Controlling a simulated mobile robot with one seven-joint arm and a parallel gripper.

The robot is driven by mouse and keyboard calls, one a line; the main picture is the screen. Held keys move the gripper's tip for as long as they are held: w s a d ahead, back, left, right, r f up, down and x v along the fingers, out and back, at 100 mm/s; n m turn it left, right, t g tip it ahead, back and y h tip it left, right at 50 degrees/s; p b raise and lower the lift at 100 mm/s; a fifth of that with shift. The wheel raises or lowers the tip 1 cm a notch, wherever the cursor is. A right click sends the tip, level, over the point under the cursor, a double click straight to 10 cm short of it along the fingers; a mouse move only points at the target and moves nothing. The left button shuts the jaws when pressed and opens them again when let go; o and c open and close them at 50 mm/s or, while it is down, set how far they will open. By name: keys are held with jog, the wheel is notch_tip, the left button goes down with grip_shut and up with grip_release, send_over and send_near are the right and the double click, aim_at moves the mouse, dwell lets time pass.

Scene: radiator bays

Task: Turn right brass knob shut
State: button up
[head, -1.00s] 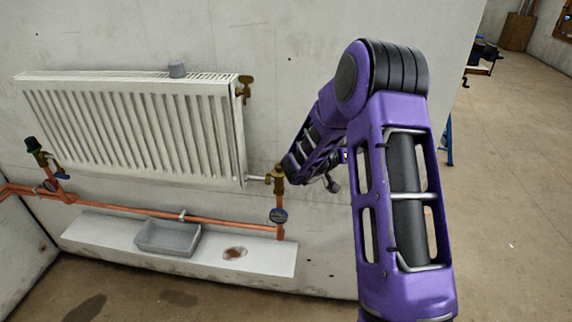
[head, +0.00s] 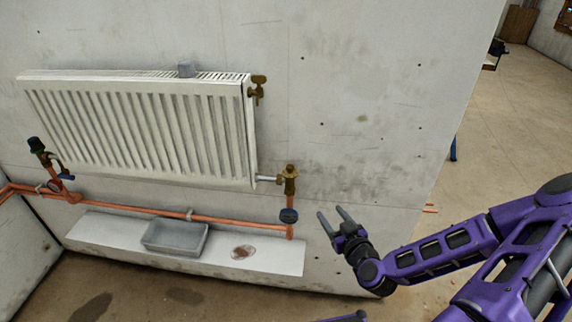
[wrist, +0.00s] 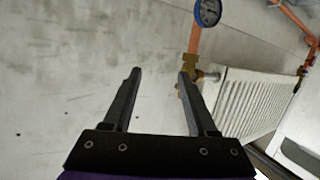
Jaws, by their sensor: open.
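The right brass knob (head: 290,171) tops a brass valve at the lower right corner of the white radiator (head: 140,125), above a copper riser. In the wrist view, the brass valve (wrist: 189,66) shows at the right fingertip, partly covered by it; the picture is turned over. My gripper (head: 332,211) is open and empty, its two dark fingers pointing up and left, to the right of and below the knob, apart from it. My open fingers also fill the middle of the wrist view (wrist: 158,74). The knob's turn position is too small to tell.
Another brass fitting (head: 258,88) is at the radiator's upper right. A grey tray (head: 175,237) lies on the white ledge (head: 275,258). The wall right of the valve is bare.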

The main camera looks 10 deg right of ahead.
aim_at(292, 169)
jog(key=s+a+r+n+t+y, duration=0.1)
jog(key=s+a+r+t+y, duration=0.2)
jog(key=r, duration=0.4)
jog(key=shift+g, duration=0.4)
jog(key=b+x, duration=0.1)
jog(key=x, duration=0.5)
jog(key=b+x, duration=0.2)
jog(key=x, duration=0.4)
jog(key=a+b+x, duration=0.1)
jog(key=b+x, duration=0.1)
jog(key=x, duration=0.4)
jog(key=shift+f, duration=0.25)
jog(key=shift+c, duration=0.2)
grip_shut()
